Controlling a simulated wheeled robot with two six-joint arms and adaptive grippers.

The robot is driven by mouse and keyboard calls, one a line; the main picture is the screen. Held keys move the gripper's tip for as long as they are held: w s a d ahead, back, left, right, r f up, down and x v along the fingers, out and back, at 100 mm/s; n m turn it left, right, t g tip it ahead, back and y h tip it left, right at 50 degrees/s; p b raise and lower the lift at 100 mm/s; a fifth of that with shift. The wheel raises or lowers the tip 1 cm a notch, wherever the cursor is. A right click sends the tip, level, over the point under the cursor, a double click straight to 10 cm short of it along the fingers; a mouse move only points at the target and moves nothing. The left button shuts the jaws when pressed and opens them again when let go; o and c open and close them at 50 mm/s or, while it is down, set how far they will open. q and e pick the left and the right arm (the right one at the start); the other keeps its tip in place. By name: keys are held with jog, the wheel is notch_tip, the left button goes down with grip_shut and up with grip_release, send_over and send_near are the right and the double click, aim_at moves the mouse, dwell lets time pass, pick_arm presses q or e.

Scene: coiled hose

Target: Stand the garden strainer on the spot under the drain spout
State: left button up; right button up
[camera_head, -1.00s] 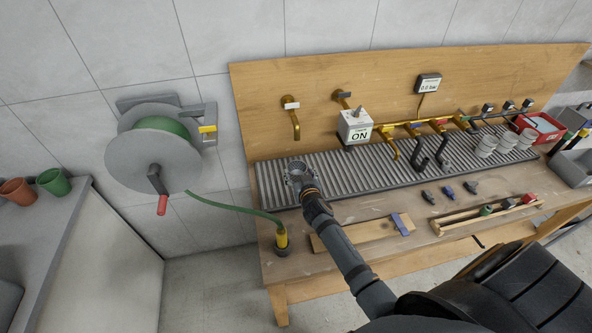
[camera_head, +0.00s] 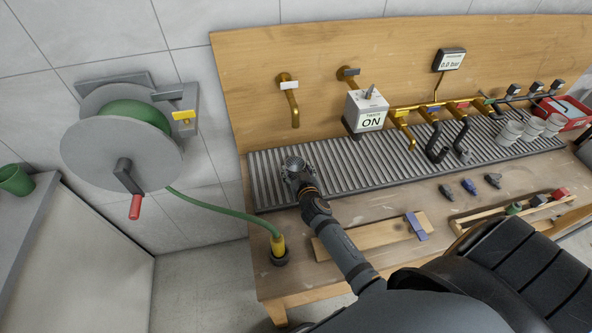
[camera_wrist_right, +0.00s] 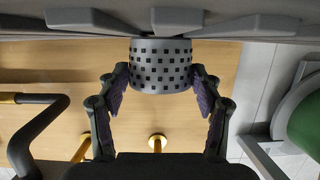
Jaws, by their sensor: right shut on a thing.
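The garden strainer (camera_wrist_right: 160,66) is a grey metal cup with rows of square holes. My right gripper (camera_wrist_right: 161,92) is shut on it, one finger on each side, in the right wrist view. In the head view the strainer (camera_head: 293,163) shows at the tip of my right gripper (camera_head: 297,178), over the left part of the ribbed grey drain grate (camera_head: 400,165). It is close to the grate; I cannot tell whether it touches. A brass spout (camera_head: 292,105) with a pale label hangs from the board behind and above it. My left gripper is out of view.
A timer box (camera_head: 366,108) reading ON and brass valves (camera_head: 403,128) stand to the right. Pale cups (camera_head: 510,132) sit on the grate's right end. A wood strip (camera_head: 370,238) lies in front. A hose reel (camera_head: 122,140) hangs left, its green hose reaching a yellow connector (camera_head: 278,246).

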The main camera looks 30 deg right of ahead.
jog(key=o, duration=1)
jog(key=shift+s+a+r, duration=0.1)
jog(key=shift+s, duration=0.15)
jog(key=shift+o, duration=1)
jog(key=shift+s+r, duration=0.15)
jog(key=shift+o, duration=0.2)
jog(key=shift+w, duration=0.2)
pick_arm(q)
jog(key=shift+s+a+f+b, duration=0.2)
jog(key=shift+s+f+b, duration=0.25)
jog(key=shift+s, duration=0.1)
pick_arm(e)
jog(key=v, duration=1.2)
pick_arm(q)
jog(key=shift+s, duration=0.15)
pick_arm(e)
jog(key=shift+s, duration=0.15)
